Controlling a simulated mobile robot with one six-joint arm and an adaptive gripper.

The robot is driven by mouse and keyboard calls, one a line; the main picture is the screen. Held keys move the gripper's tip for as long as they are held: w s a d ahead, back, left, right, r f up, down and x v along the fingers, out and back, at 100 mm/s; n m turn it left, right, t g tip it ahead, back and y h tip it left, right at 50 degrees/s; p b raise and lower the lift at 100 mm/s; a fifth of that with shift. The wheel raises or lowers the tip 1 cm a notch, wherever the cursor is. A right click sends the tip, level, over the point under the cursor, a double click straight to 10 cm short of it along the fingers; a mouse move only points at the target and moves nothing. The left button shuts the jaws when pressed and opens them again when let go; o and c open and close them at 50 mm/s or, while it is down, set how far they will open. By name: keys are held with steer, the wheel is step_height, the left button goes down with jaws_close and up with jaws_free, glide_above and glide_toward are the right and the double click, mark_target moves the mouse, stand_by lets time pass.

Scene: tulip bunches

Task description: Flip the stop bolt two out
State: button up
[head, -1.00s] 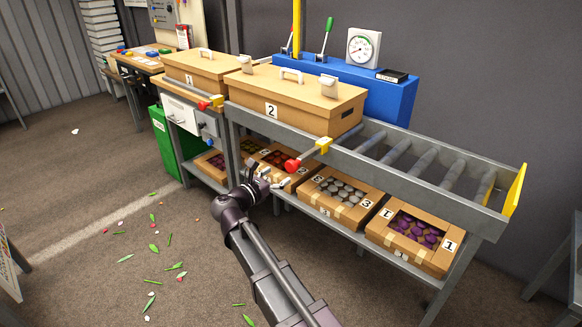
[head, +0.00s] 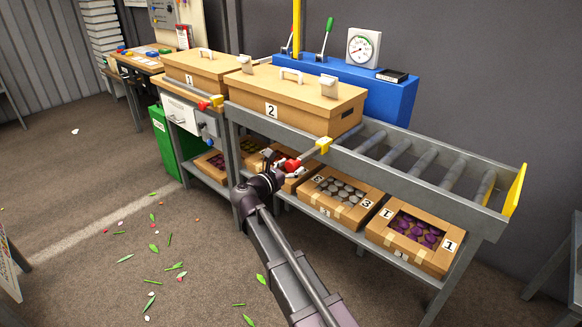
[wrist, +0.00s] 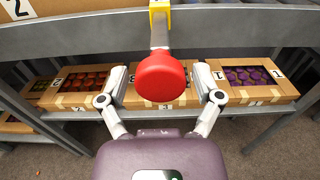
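Stop bolt two has a red knob (head: 292,164) on a grey bar, which runs to a yellow block (head: 324,145) on the roller conveyor's front rail. It sticks out toward me below the box marked 2 (head: 300,100). My gripper (head: 280,170) is at the knob and partly overlaps it in the head view. In the wrist view, the gripper (wrist: 160,76) is open, with one finger on each side of the red knob (wrist: 161,78). Gaps show between the knob and both fingers; neither seems to touch it.
A second red-and-yellow bolt (head: 208,104) sits by the box marked 1 (head: 200,72). Cartons of flowers, including a purple one (head: 447,255), stand on the shelf below. A blue unit with levers (head: 385,98) is behind the rollers. The floor before me is open, with scattered leaves.

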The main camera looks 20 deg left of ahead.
jaws_close()
steer(key=shift+v, duration=1.2)
steer(key=shift+o, duration=2.3)
jaws_free()
steer(key=shift+s, duration=0.1)
steer(key=v, duration=1.2)
